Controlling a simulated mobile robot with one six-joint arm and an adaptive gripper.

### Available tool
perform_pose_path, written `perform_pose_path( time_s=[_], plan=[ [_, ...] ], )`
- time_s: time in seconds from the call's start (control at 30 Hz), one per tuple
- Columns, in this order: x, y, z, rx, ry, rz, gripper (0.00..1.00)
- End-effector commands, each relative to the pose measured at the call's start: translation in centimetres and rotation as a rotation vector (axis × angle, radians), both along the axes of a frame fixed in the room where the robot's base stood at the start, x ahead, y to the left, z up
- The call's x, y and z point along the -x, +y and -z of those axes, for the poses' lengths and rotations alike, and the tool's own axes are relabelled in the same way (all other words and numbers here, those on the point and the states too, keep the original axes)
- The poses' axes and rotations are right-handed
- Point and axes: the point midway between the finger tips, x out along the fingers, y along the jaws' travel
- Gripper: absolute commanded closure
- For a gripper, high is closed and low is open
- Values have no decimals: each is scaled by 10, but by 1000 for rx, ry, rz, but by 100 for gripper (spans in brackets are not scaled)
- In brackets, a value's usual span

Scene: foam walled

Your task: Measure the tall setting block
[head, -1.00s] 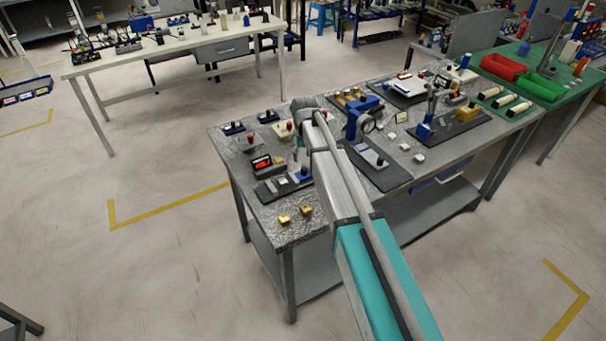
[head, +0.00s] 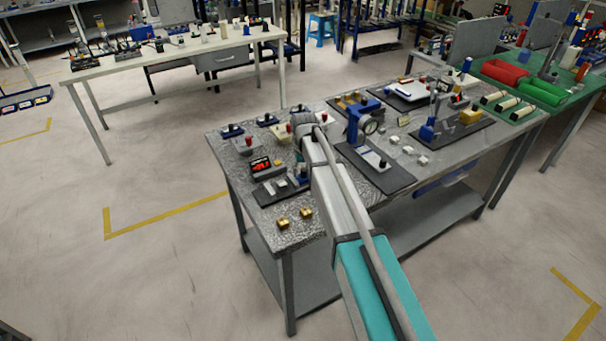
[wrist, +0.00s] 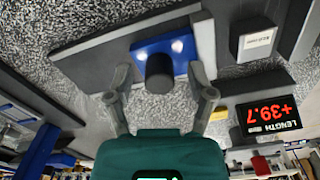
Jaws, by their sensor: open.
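A digital length readout (wrist: 268,113) shows red figures, upside down in the wrist view, that appear to read +39.7. It also shows in the head view (head: 260,165). Near it is a dark gauge base with a blue carriage (wrist: 184,45) that carries a dark round knob (wrist: 159,70). My gripper (wrist: 160,78) is open, with one finger on each side of the knob; contact is not clear. A grey block (wrist: 256,40) with a small unreadable label stands to the right of the carriage. I cannot tell which piece is the tall setting block.
Several knobbed fixtures stand at the back left. A dial gauge stand (head: 368,128) is to the right of my arm. Red (head: 505,72) and green (head: 543,91) bins stand on the far right table.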

Motion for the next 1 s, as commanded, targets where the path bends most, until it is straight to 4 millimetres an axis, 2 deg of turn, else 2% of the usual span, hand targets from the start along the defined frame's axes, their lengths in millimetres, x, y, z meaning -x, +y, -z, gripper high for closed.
perform_pose_path(
  time_s=[0.3, 0.37, 0.6, 0.7, 1.0],
  plan=[
    [0, 0, 0, 0, 0, 0, 30],
    [0, 0, 0, 0, 0, 0, 39],
    [0, 0, 1, 0, 0, 0, 84],
    [0, 0, 1, 0, 0, 0, 99],
    [2, -3, 0, 0, 0, 12, 99]
  ],
)
